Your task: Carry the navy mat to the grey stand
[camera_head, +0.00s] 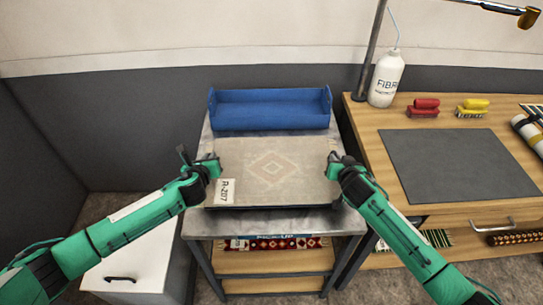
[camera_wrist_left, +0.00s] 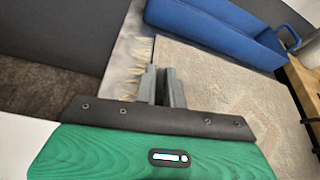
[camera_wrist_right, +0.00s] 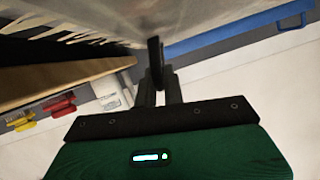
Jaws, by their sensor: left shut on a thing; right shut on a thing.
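A pale beige rug (camera_head: 285,180) with a faded diamond pattern and a white tag lies flat across my two grippers, over the metal-topped grey stand (camera_head: 345,221) marked PICK-UP. A thin dark strip shows under its front edge; I cannot tell if this is the navy mat. No other navy mat shows clearly. My left gripper (camera_head: 210,166) is shut on the rug's left edge, beside pale fringe in the left wrist view (camera_wrist_left: 163,84). My right gripper (camera_head: 334,165) is shut on its right edge. Whether the rug touches the stand is unclear.
A blue tray (camera_head: 270,110) stands at the back of the stand. A patterned red rug (camera_head: 275,243) lies on its shelf. The wooden bench (camera_head: 370,125) at right holds a dark grey pad (camera_head: 450,165), a white bottle (camera_head: 386,80) and brushes. A white cabinet (camera_head: 140,255) stands front left.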

